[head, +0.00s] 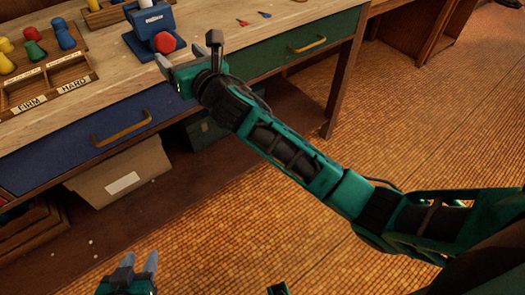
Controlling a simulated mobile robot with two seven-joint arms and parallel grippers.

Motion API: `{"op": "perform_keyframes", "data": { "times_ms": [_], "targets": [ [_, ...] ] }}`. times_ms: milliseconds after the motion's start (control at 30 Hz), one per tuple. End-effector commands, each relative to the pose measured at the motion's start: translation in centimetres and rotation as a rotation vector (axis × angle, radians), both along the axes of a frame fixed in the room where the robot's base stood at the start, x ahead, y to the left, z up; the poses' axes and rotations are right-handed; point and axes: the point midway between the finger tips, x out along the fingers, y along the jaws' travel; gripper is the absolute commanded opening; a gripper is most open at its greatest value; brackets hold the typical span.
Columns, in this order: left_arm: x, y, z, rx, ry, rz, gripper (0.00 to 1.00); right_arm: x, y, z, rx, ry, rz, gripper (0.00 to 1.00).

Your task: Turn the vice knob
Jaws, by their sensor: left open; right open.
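The blue vice (150,20) stands on the wooden workbench top, at the upper left of the head view. Its red, many-sided knob (164,42) faces the front of the bench. My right gripper (163,66) is at the bench's front edge, just below the knob in the picture. It is open and nothing shows between its fingers; I cannot tell whether it touches the knob. My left gripper (139,262) is low at the bottom of the view, open and empty, with its fingers pointing up, well away from the vice.
A wooden tray (45,85) labelled FIRM and HARD holds several coloured pegs, left of the vice. Small red and blue pieces lie behind on the bench (215,45). A blue drawer (70,145) and a green drawer (285,50) have brass handles. A box (125,175) sits underneath.

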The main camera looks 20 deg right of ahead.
Motion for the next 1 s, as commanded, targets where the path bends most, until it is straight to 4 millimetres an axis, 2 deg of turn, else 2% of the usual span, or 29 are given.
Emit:
{"op": "perform_keyframes", "data": {
  "times_ms": [100,267,667,1000],
  "targets": [
    [0.0,0.0,0.6,0.0,0.0,0.0,0.43,-2.4,-0.8,0.0,-0.002,0.001,0.001,0.75],
    [0.0,0.0,1.1,0.0,0.0,0.0,0.43,-5.3,-1.7,-0.1,0.019,0.015,0.001,0.75],
    [0.0,0.0,3.1,0.0,0.0,0.0,0.43,-8.2,-4.0,-5.0,0.616,0.344,-0.066,0.75],
    [0.0,0.0,4.6,0.0,0.0,0.0,0.43,-11.6,-6.2,-8.7,1.11,0.579,-0.185,0.75]
  ]
}}
